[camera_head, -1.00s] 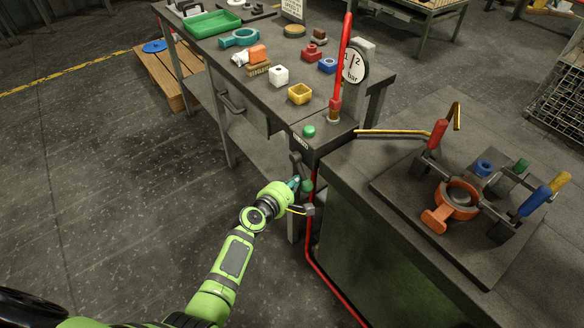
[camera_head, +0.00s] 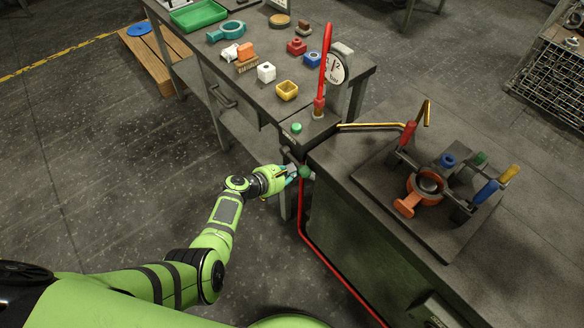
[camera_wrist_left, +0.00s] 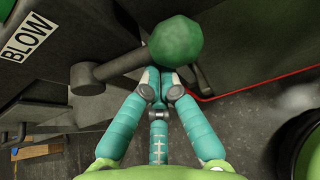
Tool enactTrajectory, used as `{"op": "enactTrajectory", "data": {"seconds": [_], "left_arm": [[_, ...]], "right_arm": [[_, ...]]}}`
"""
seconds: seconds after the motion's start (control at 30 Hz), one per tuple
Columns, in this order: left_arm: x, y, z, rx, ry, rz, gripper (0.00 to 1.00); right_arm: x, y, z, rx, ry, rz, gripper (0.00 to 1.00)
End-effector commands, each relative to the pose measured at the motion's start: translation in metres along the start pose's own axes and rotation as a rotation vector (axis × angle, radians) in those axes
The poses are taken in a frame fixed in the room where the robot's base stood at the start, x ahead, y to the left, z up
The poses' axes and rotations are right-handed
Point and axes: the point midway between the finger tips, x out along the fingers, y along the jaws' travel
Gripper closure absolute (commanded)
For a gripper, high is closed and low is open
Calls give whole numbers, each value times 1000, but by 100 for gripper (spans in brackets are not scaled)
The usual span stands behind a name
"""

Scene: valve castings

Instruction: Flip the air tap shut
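The air tap is a dark lever (camera_wrist_left: 115,68) with a green ball knob (camera_wrist_left: 177,44) at its end, below the BLOW label (camera_wrist_left: 25,37) in the left wrist view. In the head view the green knob (camera_head: 305,172) shows below the front of the bench corner. My left gripper (camera_head: 293,172) is at the knob's left side. In the left wrist view its teal fingers (camera_wrist_left: 160,77) are drawn together, their tips at the knob's lower edge and partly hidden behind it. Nothing shows between them. Contact is hard to judge. My right gripper is out of view.
A green button (camera_head: 296,128) sits above the tap. A red hose (camera_head: 300,225) runs down beside it. The right bench carries a fixture plate (camera_head: 385,212) with clamps and an orange casting (camera_head: 407,205). The left bench (camera_head: 225,75) holds several small parts.

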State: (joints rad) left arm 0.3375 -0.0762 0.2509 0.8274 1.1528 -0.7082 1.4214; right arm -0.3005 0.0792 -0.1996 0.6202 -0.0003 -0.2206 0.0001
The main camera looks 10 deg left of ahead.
Motion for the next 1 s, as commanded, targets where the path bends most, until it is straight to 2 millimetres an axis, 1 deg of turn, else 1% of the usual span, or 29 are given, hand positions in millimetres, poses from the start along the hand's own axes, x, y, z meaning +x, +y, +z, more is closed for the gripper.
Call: {"op": "enactTrajectory", "data": {"seconds": [0.03, 0.1, 0.37, 0.77, 0.87, 1.0], "left_arm": [[0, 1, 8, -17, -8, -9, 100], [-1, 1, 10, -36, -9, -20, 100], [-2, 1, 10, -74, -9, -37, 100], [-2, 2, 10, -75, -9, -36, 100], [0, 1, 8, -75, -9, -36, 100], [9, -6, -5, -76, -8, -37, 100]], "right_arm": [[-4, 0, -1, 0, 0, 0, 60], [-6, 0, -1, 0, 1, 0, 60], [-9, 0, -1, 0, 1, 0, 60], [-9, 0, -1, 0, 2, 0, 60], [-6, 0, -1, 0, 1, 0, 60], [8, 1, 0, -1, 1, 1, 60]]}}
